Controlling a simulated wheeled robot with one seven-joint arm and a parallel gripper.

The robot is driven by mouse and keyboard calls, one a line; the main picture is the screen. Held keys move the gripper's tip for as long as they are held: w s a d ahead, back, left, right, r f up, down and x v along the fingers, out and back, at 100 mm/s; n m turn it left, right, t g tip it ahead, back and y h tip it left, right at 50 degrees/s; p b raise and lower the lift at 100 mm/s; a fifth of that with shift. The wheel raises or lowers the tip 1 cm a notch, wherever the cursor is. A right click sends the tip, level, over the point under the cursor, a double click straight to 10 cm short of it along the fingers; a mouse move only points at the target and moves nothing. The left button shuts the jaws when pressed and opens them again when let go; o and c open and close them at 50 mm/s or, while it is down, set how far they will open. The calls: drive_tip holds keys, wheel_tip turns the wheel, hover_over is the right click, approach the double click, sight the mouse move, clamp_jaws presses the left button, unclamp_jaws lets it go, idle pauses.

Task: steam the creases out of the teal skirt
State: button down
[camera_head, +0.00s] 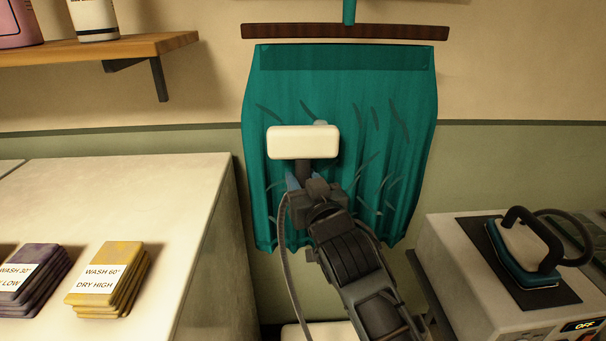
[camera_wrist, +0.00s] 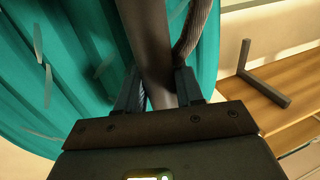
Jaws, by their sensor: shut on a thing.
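The teal skirt (camera_head: 400,150) hangs against the wall below a dark wooden bar. Several dark crease marks show on it, at its upper part and on its lower right. My gripper (camera_head: 305,184) is shut on the dark handle of a steamer whose white head (camera_head: 303,142) is in front of the skirt's left middle. I cannot tell whether the head touches the cloth. In the wrist view the dark handle (camera_wrist: 149,45) runs up between the fingers, with a ribbed hose beside it. The steamer's head is outside the wrist view, and my arm hides part of the skirt's lower middle.
An iron (camera_head: 524,250) rests on a dark pad on the right-hand unit, near a lit OFF display. A white counter (camera_head: 170,190) at left holds stacks of folded cloths labelled for washing. A wooden shelf (camera_head: 100,48) with bottles juts from the wall at upper left.

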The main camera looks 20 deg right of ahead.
drive_tip(key=shift+f, duration=2.15)
drive_tip(key=shift+f+b, duration=1.05)
drive_tip(key=shift+f, duration=0.35)
wheel_tip(320, 180, down, 20)
drive_tip(key=b, duration=1.8)
drive_tip(key=shift+s+a+r+b, duration=0.1)
drive_tip(key=shift+s+a, duration=0.15)
drive_tip(key=shift+s, duration=0.55)
drive_tip(key=shift+s+a+r+b, duration=0.15)
drive_tip(key=shift+s+a, duration=0.1)
drive_tip(key=shift+s, duration=0.5)
drive_tip(key=shift+s+a+r+b, duration=0.1)
drive_tip(key=shift+s+a, duration=0.15)
drive_tip(key=shift+s, duration=0.55)
drive_tip(key=shift+s+d+f, duration=0.1)
drive_tip(key=s+d+r+m+t+b, duration=0.1)
drive_tip(key=s+d+m+b, duration=0.4)
drive_tip(key=d, duration=0.6)
drive_tip(key=shift+s+d+m+h+b, duration=0.15)
drive_tip(key=shift+s+m+h+b, duration=0.15)
drive_tip(key=shift+s+m, duration=0.3)
